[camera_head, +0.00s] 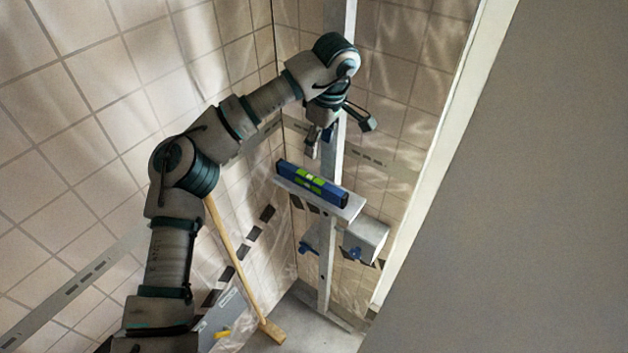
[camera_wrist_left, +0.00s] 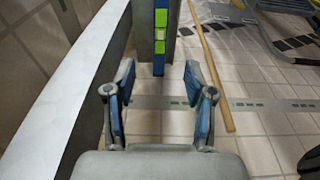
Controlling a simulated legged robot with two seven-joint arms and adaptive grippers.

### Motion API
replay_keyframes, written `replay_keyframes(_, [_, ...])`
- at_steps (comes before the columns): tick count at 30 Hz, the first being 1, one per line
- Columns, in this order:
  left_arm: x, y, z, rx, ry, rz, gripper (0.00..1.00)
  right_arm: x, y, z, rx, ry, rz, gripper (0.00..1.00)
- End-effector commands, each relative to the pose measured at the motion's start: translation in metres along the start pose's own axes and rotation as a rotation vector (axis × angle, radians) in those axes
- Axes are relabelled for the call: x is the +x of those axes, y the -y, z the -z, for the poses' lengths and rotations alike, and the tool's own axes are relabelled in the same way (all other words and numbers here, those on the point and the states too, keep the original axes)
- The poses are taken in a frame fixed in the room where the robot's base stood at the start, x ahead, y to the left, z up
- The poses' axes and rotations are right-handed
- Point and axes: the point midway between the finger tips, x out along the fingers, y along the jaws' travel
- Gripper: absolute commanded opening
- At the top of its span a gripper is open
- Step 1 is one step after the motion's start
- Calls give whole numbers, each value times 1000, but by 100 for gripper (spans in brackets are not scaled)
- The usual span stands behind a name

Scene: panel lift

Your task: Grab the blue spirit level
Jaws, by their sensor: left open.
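The blue spirit level (camera_head: 312,184), with bright green vials, lies on a small pale shelf (camera_head: 350,209) on the upright metal post. My left gripper (camera_head: 338,133) is above the level, apart from it, with its fingers spread and nothing between them. In the left wrist view the level (camera_wrist_left: 160,38) shows at the top centre, beyond the open fingertips of the gripper (camera_wrist_left: 159,76) and roughly in line with the gap between them. My right gripper is not in view.
The metal post (camera_head: 329,245) stands in a tiled corner behind the shelf. A grey box (camera_head: 365,240) sits below the shelf. A wooden-handled tool (camera_head: 235,262) leans at the left wall. A large grey panel (camera_head: 510,200) fills the right side.

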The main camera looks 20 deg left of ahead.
Motion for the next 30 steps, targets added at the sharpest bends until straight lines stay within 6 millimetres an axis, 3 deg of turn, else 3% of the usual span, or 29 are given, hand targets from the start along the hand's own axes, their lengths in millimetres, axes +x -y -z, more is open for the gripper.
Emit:
replay_keyframes(1, [18,-1,1,0,5,7,54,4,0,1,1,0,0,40])
replay_keyframes(3, [35,-1,2,0,6,7,54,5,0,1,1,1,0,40])
replay_keyframes(9, [75,-1,0,0,4,5,54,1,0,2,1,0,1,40])
replay_keyframes(20, [104,0,-3,0,1,5,54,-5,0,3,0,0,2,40])
replay_keyframes(27, [141,2,-3,1,4,4,54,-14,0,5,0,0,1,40])
replay_keyframes(30, [147,2,-4,0,4,3,54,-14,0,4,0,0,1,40])
